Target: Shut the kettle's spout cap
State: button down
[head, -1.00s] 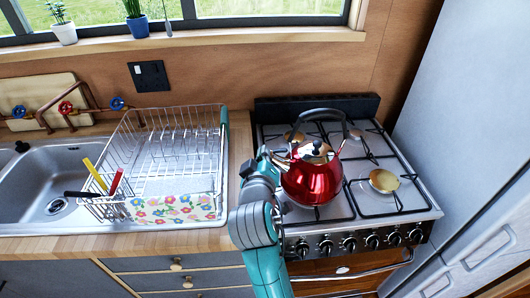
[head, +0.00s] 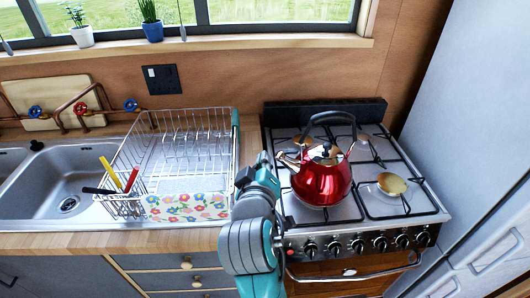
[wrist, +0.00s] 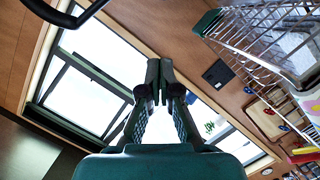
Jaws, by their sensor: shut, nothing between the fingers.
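The red kettle (head: 322,184) stands upright on the stove's left side, with its dark handle (head: 330,116) arched over the top. Its spout (head: 289,160) points left, toward my arm. The spout cap is too small to make out, so I cannot tell its position. My gripper (head: 264,160) is just left of the spout, apparently apart from it, and small in the head view. In the wrist view my gripper (wrist: 158,75) is shut and empty, its fingertips together. A black curved bar, likely the kettle handle (wrist: 62,14), crosses that view's top left corner.
A wire dish rack (head: 185,160) and sink (head: 62,180) are left of my arm. The fridge (head: 475,140) stands close on the right. A window lies behind.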

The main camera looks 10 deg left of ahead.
jog(key=shift+s+d+r, duration=0.1)
jog(key=shift+s+r, duration=0.05)
jog(key=shift+s, duration=0.6)
jog(key=shift+s+d+r, duration=0.1)
jog(key=shift+s, duration=0.6)
